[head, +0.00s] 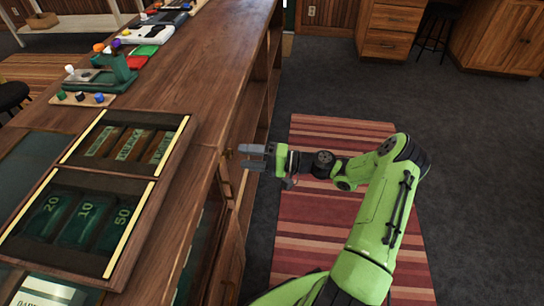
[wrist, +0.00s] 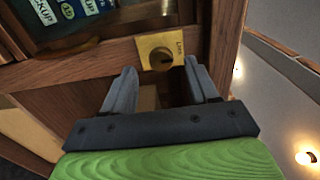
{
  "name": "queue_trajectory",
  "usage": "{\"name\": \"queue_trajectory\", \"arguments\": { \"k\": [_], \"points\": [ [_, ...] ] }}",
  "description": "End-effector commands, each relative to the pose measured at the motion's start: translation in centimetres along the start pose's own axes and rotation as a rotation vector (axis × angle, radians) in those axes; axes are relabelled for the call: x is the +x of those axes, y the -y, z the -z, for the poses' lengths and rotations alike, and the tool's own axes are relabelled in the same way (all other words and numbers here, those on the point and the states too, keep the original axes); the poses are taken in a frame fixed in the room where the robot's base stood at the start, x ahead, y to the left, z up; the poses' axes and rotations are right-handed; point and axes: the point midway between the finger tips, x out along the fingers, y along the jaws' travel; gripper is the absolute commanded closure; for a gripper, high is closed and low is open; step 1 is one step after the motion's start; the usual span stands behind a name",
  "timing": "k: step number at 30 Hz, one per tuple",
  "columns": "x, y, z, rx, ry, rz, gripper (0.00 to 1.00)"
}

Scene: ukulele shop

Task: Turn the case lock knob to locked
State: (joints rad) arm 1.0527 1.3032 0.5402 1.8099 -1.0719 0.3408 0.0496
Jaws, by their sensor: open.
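The lock knob (wrist: 161,59) is a small dark round knob on a yellow brass plate (wrist: 147,43). The plate is fixed to a wooden rail of the case, with small lettering I cannot read surely. The knob's turned position is too small to tell. My gripper (wrist: 159,68) is open and empty, its two grey fingers pointing at the plate, one to each side of the knob in the picture. I cannot tell whether they touch it. In the head view my gripper (head: 252,157) is at the counter's side, beside a small brass-coloured fitting (head: 228,153).
The long wooden counter (head: 205,75) holds two framed compartment trays (head: 156,175) with green contents. A green stand (head: 108,78) and small coloured items are farther back. Packets (wrist: 70,10) show behind the rail. A striped rug (head: 300,215) and open dark floor (head: 320,70) lie right of the counter.

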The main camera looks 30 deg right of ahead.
Motion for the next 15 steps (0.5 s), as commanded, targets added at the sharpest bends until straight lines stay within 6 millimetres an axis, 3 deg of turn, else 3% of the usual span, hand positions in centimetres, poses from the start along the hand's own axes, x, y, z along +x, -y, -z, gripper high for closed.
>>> {"name": "queue_trajectory", "arguments": {
  "k": [3,9,15],
  "points": [
    [-3.7,0.2,0.1,0.000,-0.007,-0.001,0.41],
    [-8.9,0.1,0.1,-0.001,-0.005,-0.001,0.41],
    [-11.2,0.0,0.0,0.000,-0.001,0.000,0.41]
  ]
}}
